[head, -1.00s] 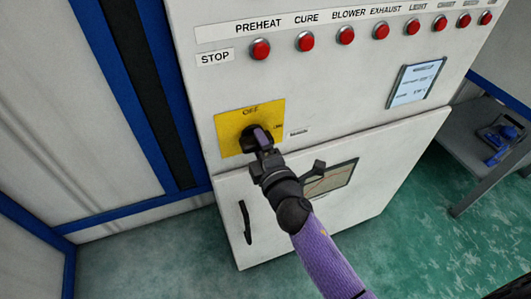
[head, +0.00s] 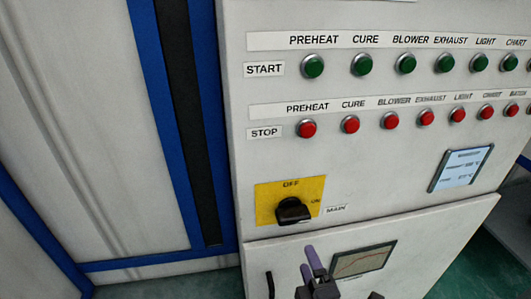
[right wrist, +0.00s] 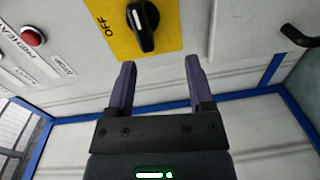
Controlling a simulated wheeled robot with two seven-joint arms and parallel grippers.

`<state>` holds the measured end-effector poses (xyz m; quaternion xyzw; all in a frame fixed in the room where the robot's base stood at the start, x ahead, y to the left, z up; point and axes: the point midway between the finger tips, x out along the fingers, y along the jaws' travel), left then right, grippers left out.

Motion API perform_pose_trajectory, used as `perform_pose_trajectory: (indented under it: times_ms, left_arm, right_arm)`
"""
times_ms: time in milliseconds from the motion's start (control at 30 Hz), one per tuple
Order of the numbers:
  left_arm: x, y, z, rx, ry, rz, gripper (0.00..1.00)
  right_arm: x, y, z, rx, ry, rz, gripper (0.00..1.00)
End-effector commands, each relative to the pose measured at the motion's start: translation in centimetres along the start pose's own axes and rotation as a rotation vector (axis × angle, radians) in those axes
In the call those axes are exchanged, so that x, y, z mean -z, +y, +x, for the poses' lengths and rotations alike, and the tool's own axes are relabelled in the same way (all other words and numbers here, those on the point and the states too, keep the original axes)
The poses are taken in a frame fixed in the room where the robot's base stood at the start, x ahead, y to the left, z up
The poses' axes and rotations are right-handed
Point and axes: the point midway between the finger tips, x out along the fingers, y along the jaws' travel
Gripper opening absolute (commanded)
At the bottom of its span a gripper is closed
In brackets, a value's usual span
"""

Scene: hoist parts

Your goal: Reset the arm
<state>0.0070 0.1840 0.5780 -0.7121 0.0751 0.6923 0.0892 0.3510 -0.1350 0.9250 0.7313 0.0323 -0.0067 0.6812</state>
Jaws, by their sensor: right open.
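My right gripper (head: 318,268) is open and empty, low in the head view, below and slightly right of the main switch. In the right wrist view its two purple-grey fingers (right wrist: 160,85) stand apart with nothing between them. The black rotary knob (head: 293,210) sits on a yellow plate (head: 265,204) marked OFF and ON, with a MAIN label beside it. In the right wrist view the knob (right wrist: 143,24) lies beyond the fingertips, apart from them. My left gripper is in neither view.
The white cabinet carries a row of green START buttons (head: 362,64) and a row of red STOP buttons (head: 350,124). A small display (head: 461,168) is at right. Below are a chart window (head: 362,261) and a black handle (head: 270,284). A blue-framed wall panel (head: 100,120) stands at left.

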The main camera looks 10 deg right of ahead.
Motion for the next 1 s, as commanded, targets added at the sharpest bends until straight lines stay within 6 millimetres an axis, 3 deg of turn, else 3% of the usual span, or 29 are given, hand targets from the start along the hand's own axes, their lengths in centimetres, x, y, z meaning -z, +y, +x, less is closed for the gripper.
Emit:
perform_pose_trajectory:
  times_ms: [67, 167, 200, 267, 300, 400, 500, 633, 733, 1000]
  left_arm:
    - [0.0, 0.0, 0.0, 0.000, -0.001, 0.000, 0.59]
    - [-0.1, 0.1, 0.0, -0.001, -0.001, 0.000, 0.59]
    - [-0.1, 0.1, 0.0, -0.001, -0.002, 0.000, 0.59]
    - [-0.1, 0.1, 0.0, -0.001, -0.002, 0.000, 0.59]
    - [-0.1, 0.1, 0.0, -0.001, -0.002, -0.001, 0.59]
    - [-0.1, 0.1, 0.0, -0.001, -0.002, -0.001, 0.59]
    - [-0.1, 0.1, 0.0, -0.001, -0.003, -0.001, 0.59]
    - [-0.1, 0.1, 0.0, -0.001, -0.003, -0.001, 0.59]
    - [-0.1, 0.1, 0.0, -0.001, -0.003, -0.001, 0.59]
    - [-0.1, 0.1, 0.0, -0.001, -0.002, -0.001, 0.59]
  right_arm:
    - [-0.1, -5.4, -0.6, 0.147, -0.010, 0.127, 0.68]
    - [-0.5, -15.2, -3.8, 0.428, -0.092, 0.383, 0.68]
    - [-0.9, -19.0, -5.9, 0.540, -0.150, 0.482, 0.68]
    - [-1.5, -24.2, -9.8, 0.702, -0.263, 0.623, 0.68]
    - [-2.1, -27.1, -12.8, 0.800, -0.354, 0.704, 0.68]
    - [-3.6, -32.5, -20.6, 0.996, -0.609, 0.870, 0.68]
    - [-5.1, -35.1, -27.2, 1.109, -0.844, 0.966, 0.68]
    - [-6.0, -36.1, -31.9, 1.165, -1.025, 1.020, 0.68]
    - [-6.2, -36.2, -32.9, 1.173, -1.064, 1.030, 0.68]
    - [-6.2, -36.2, -32.8, 1.172, -1.061, 1.029, 0.68]
